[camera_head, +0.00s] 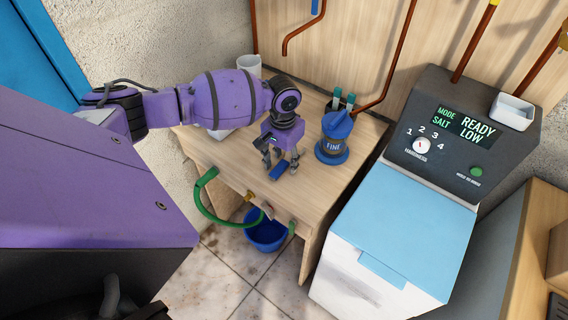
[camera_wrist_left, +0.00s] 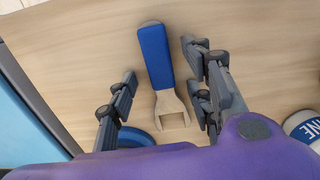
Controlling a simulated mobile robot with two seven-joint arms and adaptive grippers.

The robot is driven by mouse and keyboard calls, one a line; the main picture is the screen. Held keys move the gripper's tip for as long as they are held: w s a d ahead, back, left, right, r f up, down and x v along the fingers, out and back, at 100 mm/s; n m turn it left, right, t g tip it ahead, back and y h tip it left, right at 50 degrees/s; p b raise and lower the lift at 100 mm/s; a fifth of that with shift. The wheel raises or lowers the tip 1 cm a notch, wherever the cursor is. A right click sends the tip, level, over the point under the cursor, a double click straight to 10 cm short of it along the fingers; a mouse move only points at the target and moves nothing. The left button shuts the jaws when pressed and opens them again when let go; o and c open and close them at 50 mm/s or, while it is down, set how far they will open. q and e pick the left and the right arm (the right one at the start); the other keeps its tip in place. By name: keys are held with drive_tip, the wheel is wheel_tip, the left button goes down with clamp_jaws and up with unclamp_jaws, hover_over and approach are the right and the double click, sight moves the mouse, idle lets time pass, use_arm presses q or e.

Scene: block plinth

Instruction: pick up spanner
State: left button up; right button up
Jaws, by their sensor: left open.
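The spanner has a blue handle and a beige open-ended head. In the wrist view the spanner (camera_wrist_left: 154,58) lies on the wooden top, its handle between the two finger sets and its head towards the palm. I see no finger closed on the spanner. My right gripper is not in view.
A white cup (camera_head: 248,64) is behind my arm. The wooden bench (camera_head: 345,178) has a green hose (camera_head: 205,201) at its front. A blue bucket (camera_head: 265,232) sits below. A softener unit (camera_head: 400,225) stands right.

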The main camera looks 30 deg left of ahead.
use_arm(q)
clamp_jaws()
idle(0.3)
